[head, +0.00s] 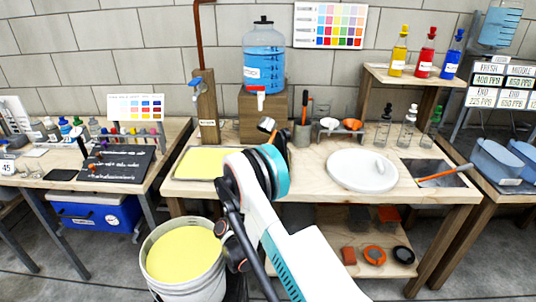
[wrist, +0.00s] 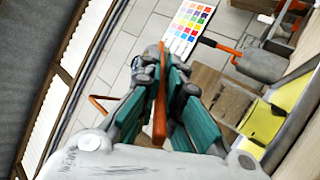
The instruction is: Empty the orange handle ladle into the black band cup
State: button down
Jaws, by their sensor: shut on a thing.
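My gripper (wrist: 160,85) is shut on a thin orange handle (wrist: 160,112), seen between its fingers in the wrist view. This looks like the ladle's handle; I cannot make out its bowl or contents. In the head view my gripper (head: 277,140) is above the workbench, near the yellow tray's right end, and my arm hides part of it. Clear cups (head: 382,134) stand at the back right of the bench. Their bands are too small to tell, so I cannot pick out the black band cup for certain.
A yellow tray (head: 193,164) lies at bench left, with a bucket of yellow liquid (head: 186,254) below. A blue water jug (head: 264,62) is behind.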

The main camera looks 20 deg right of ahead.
jog(key=shift+d+r, duration=0.1)
jog(key=shift+r, duration=0.15)
dwell(1.1)
